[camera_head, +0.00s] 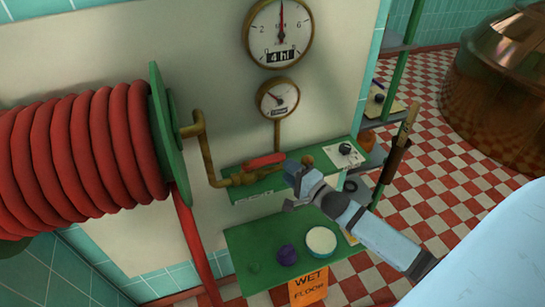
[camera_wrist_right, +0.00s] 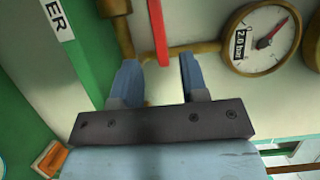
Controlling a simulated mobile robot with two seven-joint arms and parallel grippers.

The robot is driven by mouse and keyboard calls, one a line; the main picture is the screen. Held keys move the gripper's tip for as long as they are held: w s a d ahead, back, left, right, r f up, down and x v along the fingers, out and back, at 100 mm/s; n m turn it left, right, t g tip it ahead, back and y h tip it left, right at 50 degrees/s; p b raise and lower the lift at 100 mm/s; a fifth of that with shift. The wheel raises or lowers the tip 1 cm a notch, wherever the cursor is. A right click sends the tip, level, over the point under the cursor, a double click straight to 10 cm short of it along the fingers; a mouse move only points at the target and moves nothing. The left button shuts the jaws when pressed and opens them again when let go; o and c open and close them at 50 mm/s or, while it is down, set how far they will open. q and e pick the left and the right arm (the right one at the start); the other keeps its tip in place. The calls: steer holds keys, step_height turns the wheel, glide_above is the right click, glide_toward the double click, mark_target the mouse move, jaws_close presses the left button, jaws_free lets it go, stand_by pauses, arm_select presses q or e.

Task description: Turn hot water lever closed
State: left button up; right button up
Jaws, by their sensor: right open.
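The hot water lever (camera_head: 265,161) is a red handle on a brass valve and pipe, above a green shelf on the wall panel. In the head view it lies nearly level, tilted slightly up to the right. My right gripper (camera_head: 289,185) is open, just to the right of and below the lever. In the right wrist view the red lever (camera_wrist_right: 158,28) comes down from the top edge, and its end shows between the tips of my two fingers (camera_wrist_right: 160,61). I see no clear contact. My left gripper is not in view.
A red hose reel (camera_head: 75,160) with a green flange fills the left. Two gauges (camera_head: 279,32) hang above the valve. A lower green shelf (camera_head: 262,238) holds a round white-topped tin and purple item. A copper kettle (camera_head: 500,75) stands at upper right.

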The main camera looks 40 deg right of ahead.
mark_target(276, 161)
steer(key=w, duration=0.5)
steer(key=w+a+p, duration=0.1)
steer(key=w, duration=0.1)
steer(key=shift+w+a, duration=0.1)
steer(key=shift+w, duration=0.05)
jaws_close()
